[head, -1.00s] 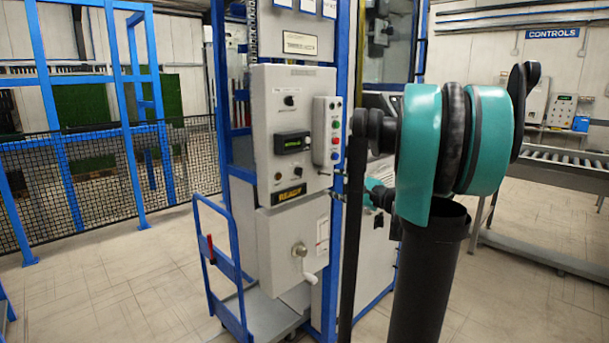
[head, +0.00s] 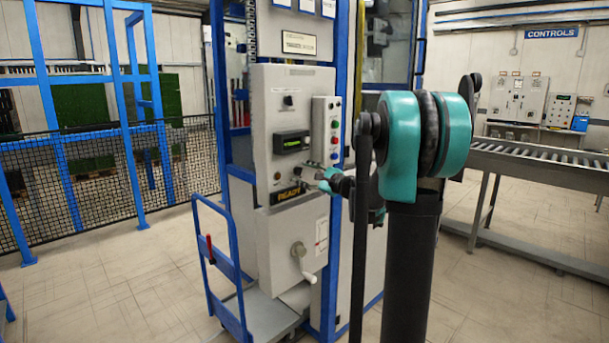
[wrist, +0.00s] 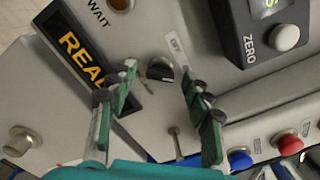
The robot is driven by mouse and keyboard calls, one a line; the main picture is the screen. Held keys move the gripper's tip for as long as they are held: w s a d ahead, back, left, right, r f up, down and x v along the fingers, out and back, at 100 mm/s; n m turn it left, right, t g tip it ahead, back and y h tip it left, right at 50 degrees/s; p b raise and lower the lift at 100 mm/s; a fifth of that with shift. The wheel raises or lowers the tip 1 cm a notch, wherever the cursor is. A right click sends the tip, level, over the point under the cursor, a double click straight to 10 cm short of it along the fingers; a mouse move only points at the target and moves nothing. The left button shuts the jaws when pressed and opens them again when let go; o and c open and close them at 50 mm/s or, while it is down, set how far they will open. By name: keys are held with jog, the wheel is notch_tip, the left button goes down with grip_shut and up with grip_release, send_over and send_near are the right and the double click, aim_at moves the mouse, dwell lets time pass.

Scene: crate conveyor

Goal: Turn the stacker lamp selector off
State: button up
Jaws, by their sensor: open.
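A small black selector knob (wrist: 160,69) with a pale pointer mark sits on the grey panel in the wrist view. A small label reading OFF (wrist: 176,46) is beside it. My gripper (wrist: 159,75) is open, with one green-padded finger on each side of the knob; I see no clear contact. In the head view my gripper (head: 312,181) is at the lower right of the control panel (head: 263,130), just above the READY sign (head: 289,196), and covers the knob's surroundings there. Whether this knob is the lamp selector is not readable.
The black counter box with a ZERO button (wrist: 285,37) stands out from the panel close by. A thin metal toggle (wrist: 174,141), a blue button (wrist: 239,160) and a red button (wrist: 288,144) are near the fingers. A blue trolley (head: 228,270) stands in front of the cabinet.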

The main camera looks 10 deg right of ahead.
grip_shut()
dwell(0.3)
